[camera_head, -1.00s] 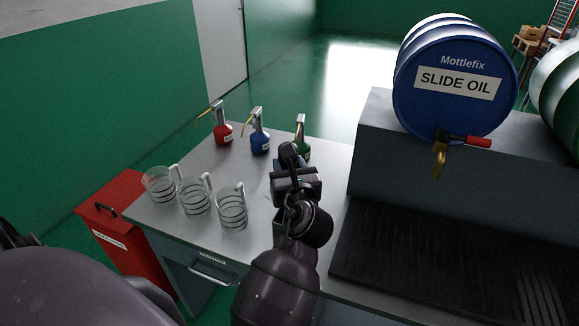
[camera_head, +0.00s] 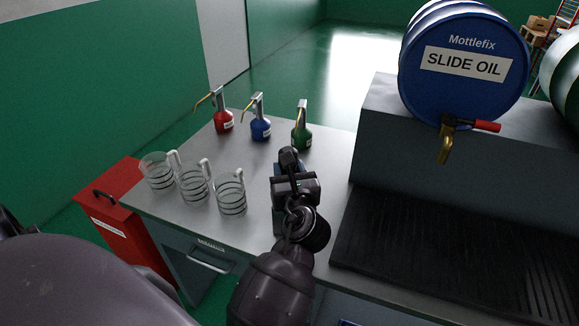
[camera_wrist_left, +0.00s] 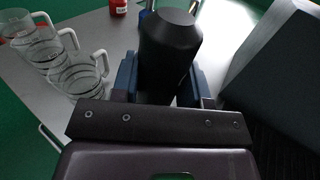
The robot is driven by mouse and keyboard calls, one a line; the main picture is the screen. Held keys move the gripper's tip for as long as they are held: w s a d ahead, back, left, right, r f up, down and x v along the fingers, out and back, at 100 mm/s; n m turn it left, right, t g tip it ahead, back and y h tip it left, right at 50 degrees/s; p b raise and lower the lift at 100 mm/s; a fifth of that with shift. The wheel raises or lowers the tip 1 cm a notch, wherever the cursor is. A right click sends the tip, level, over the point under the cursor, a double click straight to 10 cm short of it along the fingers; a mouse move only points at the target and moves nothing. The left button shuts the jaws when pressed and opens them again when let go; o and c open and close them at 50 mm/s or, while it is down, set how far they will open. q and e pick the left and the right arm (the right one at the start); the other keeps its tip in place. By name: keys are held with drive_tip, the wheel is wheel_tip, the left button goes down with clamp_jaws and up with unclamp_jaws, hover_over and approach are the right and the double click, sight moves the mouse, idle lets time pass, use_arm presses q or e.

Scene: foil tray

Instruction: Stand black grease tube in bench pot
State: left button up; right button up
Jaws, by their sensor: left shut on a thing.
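My left gripper (camera_head: 290,172) is above the grey bench, right of the measuring jugs. In the left wrist view its blue finger pads (camera_wrist_left: 168,82) are shut on the black grease tube (camera_wrist_left: 170,45), a dark cylinder with a tapered end facing the camera. In the head view the tube (camera_head: 289,156) shows only as a small dark end beyond the gripper; the rest is hidden. I cannot make out a bench pot in either view. My right gripper is not in view.
Clear jugs (camera_head: 230,192) stand left on the bench (camera_head: 185,222). Red (camera_head: 223,122), blue (camera_head: 260,128) and green (camera_head: 301,136) oil cans stand behind. A blue drum (camera_head: 462,75) with a brass tap is at right above a black ribbed tray (camera_head: 440,250). A red bin (camera_head: 125,225) is at left.

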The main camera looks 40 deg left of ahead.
use_arm(q)
drive_tip(key=shift+f+b, duration=0.35)
drive_tip(key=shift+f, duration=0.9)
drive_tip(key=o, duration=1.1)
drive_tip(key=shift+f, duration=0.1)
